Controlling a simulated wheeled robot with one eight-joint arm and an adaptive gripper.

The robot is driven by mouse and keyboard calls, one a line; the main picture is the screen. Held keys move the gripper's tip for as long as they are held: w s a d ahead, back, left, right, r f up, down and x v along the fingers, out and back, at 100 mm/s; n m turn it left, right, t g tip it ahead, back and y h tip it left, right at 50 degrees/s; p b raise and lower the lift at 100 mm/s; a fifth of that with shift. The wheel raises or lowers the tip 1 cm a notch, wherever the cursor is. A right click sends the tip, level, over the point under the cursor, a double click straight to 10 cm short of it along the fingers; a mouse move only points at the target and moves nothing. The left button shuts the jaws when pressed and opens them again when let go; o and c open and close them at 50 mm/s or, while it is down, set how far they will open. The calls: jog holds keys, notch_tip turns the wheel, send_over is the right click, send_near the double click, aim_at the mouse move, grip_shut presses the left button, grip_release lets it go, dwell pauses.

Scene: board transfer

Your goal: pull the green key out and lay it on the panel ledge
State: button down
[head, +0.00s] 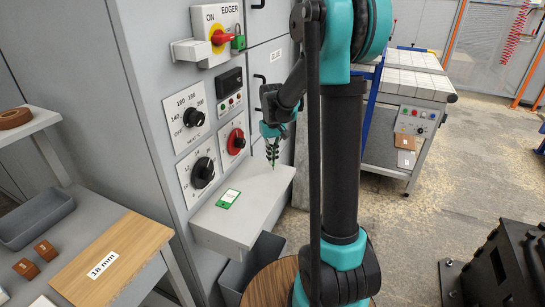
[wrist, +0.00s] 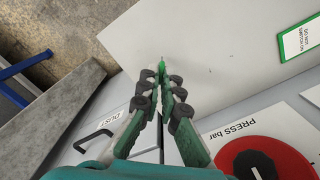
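My gripper (head: 272,148) is in front of the grey control panel, pointing down above the right part of the panel ledge (head: 258,205). Its fingers are closed on the thin green key (head: 273,163), which sticks out below the fingertips. In the wrist view the gripper (wrist: 164,88) has the green key (wrist: 163,68) between its fingertips, mostly covered by them. The light ledge (wrist: 215,55) lies beyond. The key looks clear of the ledge surface, though the exact gap is hard to tell.
A green-edged tag (head: 229,199) lies on the ledge's left part; the ledge is otherwise bare. A red EDGER switch (head: 222,37) with a green padlock (head: 238,43) is above. Dials, including a red knob (head: 236,141), stick out of the panel. A grey bin (head: 262,250) stands below the ledge.

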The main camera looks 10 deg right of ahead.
jog(key=c, duration=1.6)
grip_release()
jog(key=shift+c, duration=0.2)
jog(key=shift+r, duration=0.1)
notch_tip(320, 180, up, 12)
